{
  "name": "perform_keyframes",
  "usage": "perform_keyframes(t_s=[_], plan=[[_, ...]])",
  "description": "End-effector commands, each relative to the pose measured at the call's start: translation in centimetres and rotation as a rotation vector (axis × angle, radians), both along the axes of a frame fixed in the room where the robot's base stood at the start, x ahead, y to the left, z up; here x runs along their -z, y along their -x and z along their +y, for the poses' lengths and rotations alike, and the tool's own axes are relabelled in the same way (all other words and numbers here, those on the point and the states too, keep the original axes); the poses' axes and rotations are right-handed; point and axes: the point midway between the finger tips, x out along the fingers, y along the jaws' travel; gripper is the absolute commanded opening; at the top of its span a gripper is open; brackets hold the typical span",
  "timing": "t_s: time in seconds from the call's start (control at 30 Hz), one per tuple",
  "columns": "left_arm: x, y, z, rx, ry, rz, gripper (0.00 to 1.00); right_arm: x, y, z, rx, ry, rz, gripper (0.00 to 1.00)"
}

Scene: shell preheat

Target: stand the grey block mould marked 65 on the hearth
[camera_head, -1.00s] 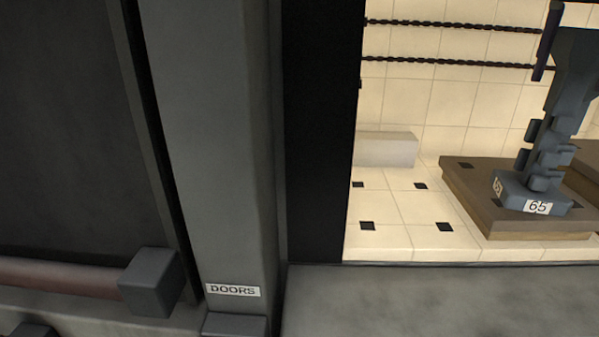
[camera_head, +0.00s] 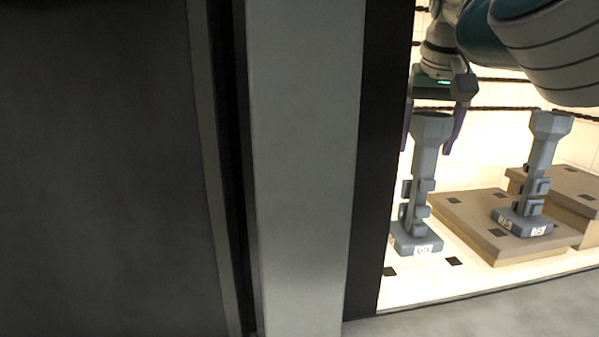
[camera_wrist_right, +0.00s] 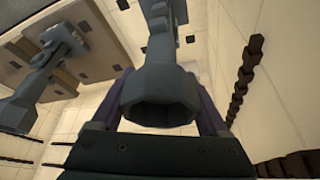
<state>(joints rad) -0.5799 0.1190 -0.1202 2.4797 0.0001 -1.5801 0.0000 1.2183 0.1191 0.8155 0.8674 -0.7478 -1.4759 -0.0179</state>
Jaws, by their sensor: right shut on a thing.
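The grey block mould (camera_head: 424,165) is upright in the head view, with a flared top, side lugs and a small white label on its base. The label is too small to read surely now; it read 65 a second ago. My right gripper (camera_head: 430,138) is shut on its flared top, one purple finger on each side. The wrist view also shows the held mould (camera_wrist_right: 160,92) between the fingers. Its base is over the pale tiled floor (camera_head: 425,283), left of the brown slab (camera_head: 470,207); I cannot tell whether it touches. My left gripper is out of view.
A second grey mould (camera_head: 541,175), labelled perhaps 75, stands on the slab to the right. A dark post (camera_head: 380,180) and grey frame (camera_head: 305,170) border the opening closely on the left. Dark chains (camera_head: 510,108) run along the back wall. A grey sill (camera_head: 480,317) lies in front.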

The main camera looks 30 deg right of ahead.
Motion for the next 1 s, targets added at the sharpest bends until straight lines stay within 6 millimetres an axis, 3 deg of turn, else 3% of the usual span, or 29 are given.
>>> perform_keyframes(t_s=[0.4, 0.8, 0.83, 1.0], plan=[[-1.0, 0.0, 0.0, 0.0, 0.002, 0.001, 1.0, 4.9, 0.0, 0.0, 0.0, 0.001, -0.002, 0.0], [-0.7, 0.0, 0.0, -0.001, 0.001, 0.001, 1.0, 5.6, -0.1, 0.0, 0.0, 0.001, -0.003, 0.0], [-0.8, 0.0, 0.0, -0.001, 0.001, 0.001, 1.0, 5.6, 0.0, 0.1, 0.0, 0.0, -0.001, 0.81], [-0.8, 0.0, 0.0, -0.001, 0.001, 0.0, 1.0, 5.5, 0.0, 0.1, 0.0, 0.0, -0.001, 1.0]])
